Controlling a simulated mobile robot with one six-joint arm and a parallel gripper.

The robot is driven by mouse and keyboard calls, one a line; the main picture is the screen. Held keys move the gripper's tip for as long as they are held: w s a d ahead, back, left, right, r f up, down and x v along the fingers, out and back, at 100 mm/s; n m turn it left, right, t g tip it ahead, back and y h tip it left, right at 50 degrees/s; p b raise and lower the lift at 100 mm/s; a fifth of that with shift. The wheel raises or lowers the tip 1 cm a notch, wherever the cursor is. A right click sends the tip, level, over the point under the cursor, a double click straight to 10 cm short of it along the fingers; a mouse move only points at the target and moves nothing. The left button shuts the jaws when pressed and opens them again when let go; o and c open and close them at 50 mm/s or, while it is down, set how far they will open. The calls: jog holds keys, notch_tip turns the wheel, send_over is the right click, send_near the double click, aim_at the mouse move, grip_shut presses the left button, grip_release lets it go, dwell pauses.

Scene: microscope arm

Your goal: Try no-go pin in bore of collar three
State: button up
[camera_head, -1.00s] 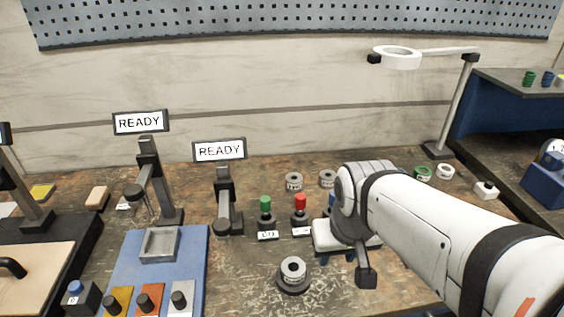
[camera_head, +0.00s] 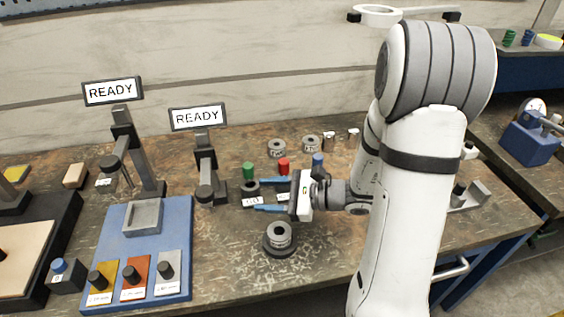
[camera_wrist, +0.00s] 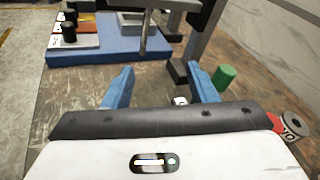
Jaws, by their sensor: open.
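The red-topped pin (camera_head: 284,166) stands in the back row beside a green-topped pin (camera_head: 249,170) whose label reads GO. My gripper (camera_head: 264,195) is open and empty just in front of these pins, fingers pointing left. The upper finger overlaps the red pin's base; I cannot tell if they touch. A grey collar (camera_head: 281,232) sits upright on a round black stand (camera_head: 280,249) in front of my gripper. Its marking is too small to read. In the wrist view nothing is between the fingertips (camera_wrist: 160,84); the green top (camera_wrist: 225,77) is just beyond the right finger.
Two loose collars (camera_head: 277,148) (camera_head: 311,143) lie at the back. A blue-topped pin (camera_head: 318,163) stands behind my wrist. Two READY displays (camera_head: 112,91) (camera_head: 198,117) and dark instrument stands rise at left, with a blue board (camera_head: 122,235) holding a grey tray (camera_head: 143,217).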

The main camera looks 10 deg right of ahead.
aim_at(288, 171)
jog(key=w+d+f+m+t+h, duration=0.1)
jog(key=w+d+f+m+t, duration=0.1)
jog(key=d+m+t, duration=0.1)
jog(key=w+d+f+m+t+h, duration=0.1)
jog(key=w+d+f+m+t, duration=0.1)
jog(key=w+d+m, duration=0.1)
jog(key=w+d+f+m+t+h, duration=0.1)
jog(key=w+d+m+t+h, duration=0.1)
jog(key=d+m+t, duration=0.1)
jog(key=shift+w+d+f+m+t, duration=0.15)
jog(key=shift+d+f+m+t, duration=0.2)
jog(key=shift+d, duration=0.35)
jog(key=shift+w+f+h, duration=0.1)
jog(key=shift+w+h, duration=0.2)
jog(key=shift+w, duration=0.05)
jog(key=x, duration=0.4)
jog(key=p+x, duration=0.1)
jog(key=x, duration=0.2)
jog(key=shift+r, duration=0.25)
grip_shut()
